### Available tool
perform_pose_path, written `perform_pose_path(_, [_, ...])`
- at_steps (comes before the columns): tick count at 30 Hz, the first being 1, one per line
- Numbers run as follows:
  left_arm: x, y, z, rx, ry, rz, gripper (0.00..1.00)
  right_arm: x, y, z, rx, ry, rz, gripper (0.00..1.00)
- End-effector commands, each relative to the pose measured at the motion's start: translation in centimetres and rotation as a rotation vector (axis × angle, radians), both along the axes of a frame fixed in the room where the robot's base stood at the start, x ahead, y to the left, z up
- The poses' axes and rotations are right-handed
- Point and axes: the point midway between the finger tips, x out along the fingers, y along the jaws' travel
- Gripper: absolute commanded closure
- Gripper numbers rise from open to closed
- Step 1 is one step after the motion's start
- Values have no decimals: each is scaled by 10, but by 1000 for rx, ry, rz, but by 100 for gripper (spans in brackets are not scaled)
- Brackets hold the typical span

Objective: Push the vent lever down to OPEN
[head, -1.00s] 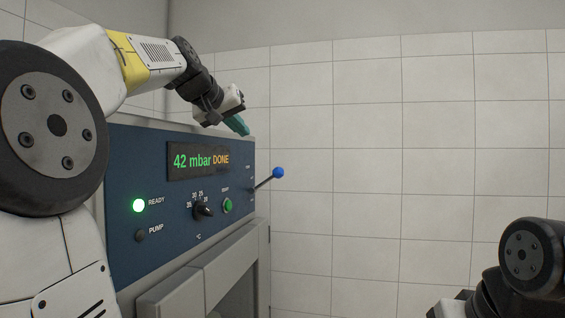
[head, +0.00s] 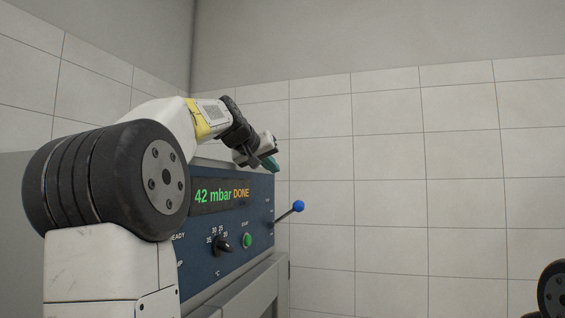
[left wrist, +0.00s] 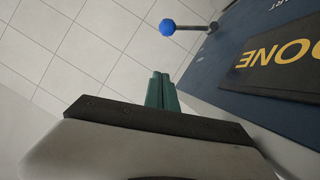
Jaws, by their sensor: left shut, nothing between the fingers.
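The vent lever (head: 287,213) is a thin dark rod with a blue ball at its tip. It sticks out from the right edge of the blue control panel and tilts upward. It also shows in the left wrist view (left wrist: 185,28), ahead of my fingers and to their right. My left gripper (head: 271,163) is above the lever, near the panel's top right corner, apart from it. Its green fingers (left wrist: 161,90) are together with nothing between them. My right gripper is out of view; only a dark part of my right arm shows at the lower right.
The panel (head: 205,265) has a display (head: 220,196) reading 42 mbar DONE, a black temperature knob (head: 222,245) and a lit green START button (head: 247,240). A grey oven door is below. A tiled wall (head: 390,200) stands behind. The space right of the lever is clear.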

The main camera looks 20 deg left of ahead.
Motion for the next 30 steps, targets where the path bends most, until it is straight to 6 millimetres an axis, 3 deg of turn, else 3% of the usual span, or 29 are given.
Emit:
perform_pose_path(9, [66, -12, -27, 0, 2, 0, 100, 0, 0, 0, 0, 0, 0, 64])
perform_pose_path(19, [120, -22, -49, 0, 1, 0, 100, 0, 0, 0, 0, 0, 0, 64])
perform_pose_path(30, [110, -34, -80, 0, 0, -1, 100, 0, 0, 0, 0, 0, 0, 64])
